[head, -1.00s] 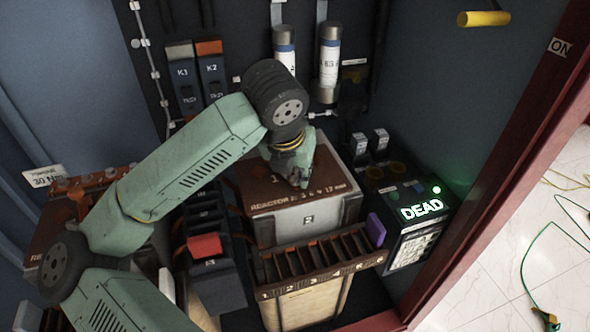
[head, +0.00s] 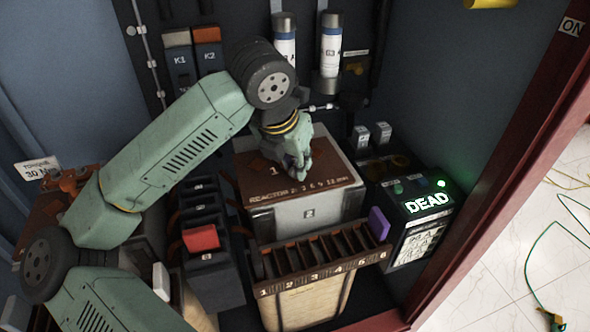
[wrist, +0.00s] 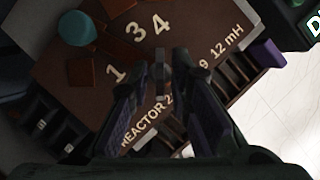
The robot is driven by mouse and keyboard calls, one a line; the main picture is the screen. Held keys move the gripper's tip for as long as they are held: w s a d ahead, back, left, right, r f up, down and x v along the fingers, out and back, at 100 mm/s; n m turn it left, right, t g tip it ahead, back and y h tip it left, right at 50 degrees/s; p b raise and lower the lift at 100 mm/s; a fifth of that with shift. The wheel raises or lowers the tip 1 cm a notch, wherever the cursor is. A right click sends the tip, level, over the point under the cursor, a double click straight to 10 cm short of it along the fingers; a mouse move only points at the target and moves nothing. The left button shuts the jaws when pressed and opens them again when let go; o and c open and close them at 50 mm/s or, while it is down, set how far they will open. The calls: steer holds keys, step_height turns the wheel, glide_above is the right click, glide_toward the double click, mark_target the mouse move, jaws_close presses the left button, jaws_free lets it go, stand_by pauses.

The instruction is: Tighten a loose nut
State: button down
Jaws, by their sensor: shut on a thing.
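My gripper (head: 298,172) points down over the brown top of the reactor box (head: 308,213) in the head view. In the wrist view my gripper (wrist: 163,85) is shut on a small grey piece (wrist: 163,80). Most of this piece is hidden by the fingers, and I cannot tell whether it is the loose nut. The brown top (wrist: 125,95) carries the numbers 1, 3 and 4 and the words "REACTOR 2". A teal cylinder (wrist: 77,28) stands on it at the upper left of the wrist view.
A numbered compartment bin (head: 310,288) with a purple piece (head: 379,224) stands in front of the box. A lit "DEAD" unit (head: 427,205) is at the right. A torque label (head: 42,172) reads 30 Nm.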

steer(key=m+b, duration=0.2)
steer(key=m+h+b, duration=0.1)
steer(key=shift+f+m+g, duration=0.25)
steer(key=shift+m+g, duration=0.05)
steer(key=shift+g, duration=0.1)
steer(key=shift+w+a+r+m+g+h+b, duration=0.1)
steer(key=shift+m+g+h+b, duration=0.3)
steer(key=shift+m, duration=0.75)
steer(key=shift+w+r+m+g+h+b, duration=0.1)
steer(key=shift+m+g+b, duration=0.3)
steer(key=shift+m+b, duration=0.55)
steer(key=shift+s+m, duration=0.1)
steer(key=shift+m, duration=0.2)
steer(key=c, duration=1.8)
jaws_free()
steer(key=shift+o, duration=0.2)
steer(key=v, duration=1.2)
